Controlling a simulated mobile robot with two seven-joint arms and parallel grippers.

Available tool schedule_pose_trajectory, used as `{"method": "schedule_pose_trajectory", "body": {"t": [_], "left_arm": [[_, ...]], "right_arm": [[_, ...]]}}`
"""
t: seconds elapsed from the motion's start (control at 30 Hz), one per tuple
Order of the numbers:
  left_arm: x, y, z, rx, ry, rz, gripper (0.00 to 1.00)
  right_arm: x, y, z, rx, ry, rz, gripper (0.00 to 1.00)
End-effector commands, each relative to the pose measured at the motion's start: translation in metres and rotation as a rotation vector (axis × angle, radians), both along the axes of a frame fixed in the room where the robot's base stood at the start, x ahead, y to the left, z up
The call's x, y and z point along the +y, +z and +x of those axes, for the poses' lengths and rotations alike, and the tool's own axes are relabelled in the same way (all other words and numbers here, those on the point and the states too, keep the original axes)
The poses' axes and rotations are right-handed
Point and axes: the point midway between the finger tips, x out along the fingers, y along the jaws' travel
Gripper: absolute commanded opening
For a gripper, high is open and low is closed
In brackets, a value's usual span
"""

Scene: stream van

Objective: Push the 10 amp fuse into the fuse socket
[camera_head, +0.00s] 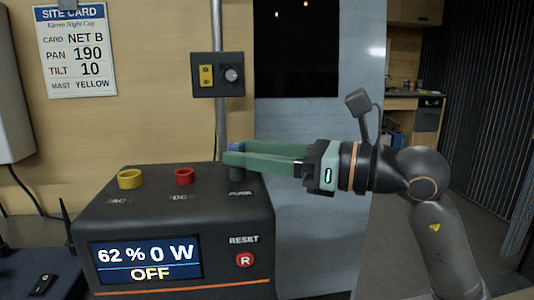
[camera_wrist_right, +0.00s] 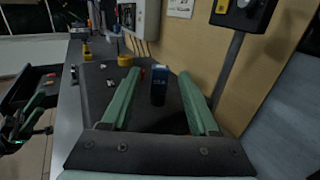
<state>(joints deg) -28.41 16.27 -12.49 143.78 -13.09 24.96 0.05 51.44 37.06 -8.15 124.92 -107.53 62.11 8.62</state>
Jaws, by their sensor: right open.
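The blue 10 amp fuse (camera_head: 237,146) stands upright at the fuse socket (camera_head: 237,173) on top of the black power unit, above the FUSE label. How deep it sits is hard to tell. My right gripper (camera_head: 232,154) reaches in from the right with its green fingers at the fuse. In the right wrist view the fuse (camera_wrist_right: 159,84) stands between the open fingers (camera_wrist_right: 162,92), with a gap on both sides. The fingers hide part of the fuse in the head view. My left gripper (camera_wrist_right: 32,122) shows only partly at the left edge of the wrist view.
The power unit (camera_head: 255,222) has a yellow AC socket (camera_head: 131,179), a red DC socket (camera_head: 184,176) and a red RESET button (camera_head: 245,260). Its screen (camera_head: 146,260) reads 62 %, 0 W, OFF. A black switch box (camera_head: 217,75) hangs on the wall behind.

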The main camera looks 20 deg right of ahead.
Motion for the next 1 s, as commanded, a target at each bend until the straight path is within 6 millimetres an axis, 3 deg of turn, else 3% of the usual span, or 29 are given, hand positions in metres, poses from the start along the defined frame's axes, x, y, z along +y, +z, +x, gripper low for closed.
{"method": "schedule_pose_trajectory", "body": {"t": [0.1,0.7,1.0], "left_arm": [[-0.001,-0.001,0.001,0.023,-0.024,-0.024,0.50],[-0.003,-0.011,0.001,0.032,-0.032,-0.028,0.50],[-0.003,-0.014,0.001,0.037,-0.037,-0.026,0.50]], "right_arm": [[-0.001,0.000,-0.001,0.000,-0.001,0.000,0.61],[-0.080,-0.002,-0.069,0.000,-0.003,-0.001,0.61],[-0.094,-0.001,-0.081,0.000,0.000,0.000,0.61]]}}
